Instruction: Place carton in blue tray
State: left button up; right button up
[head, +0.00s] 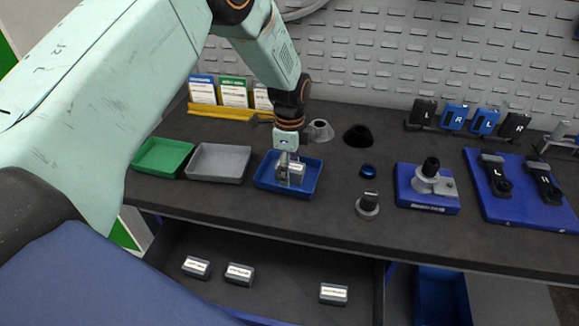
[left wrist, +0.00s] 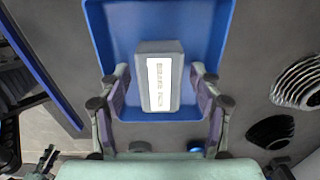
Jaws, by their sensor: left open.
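A small grey carton (head: 296,168) with a white label sits in the blue tray (head: 262,184) on the workbench. In the left wrist view the carton (left wrist: 160,98) lies inside the blue tray (left wrist: 105,25), label facing the camera. My left gripper (head: 288,180) is lowered over the tray. In the wrist view my left gripper (left wrist: 160,84) is open, with one finger on each side of the carton and a gap showing on both sides. The fingers partly hide the carton in the head view. My right gripper is not in view.
A green tray (head: 163,172) and a grey tray (head: 218,178) stand left of the blue one. Several small labelled cartons lie in the open drawer (head: 270,252) below. A blue cap (head: 368,170), a knob (head: 367,206) and blue fixtures (head: 428,205) stand to the right.

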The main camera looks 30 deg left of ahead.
pick_arm(q)
notch_tip(320, 180, up, 12)
jog(key=shift+r, duration=0.2)
dwell(0.4)
jog(key=shift+s+a, duration=0.1)
jog(key=shift+a, duration=0.05)
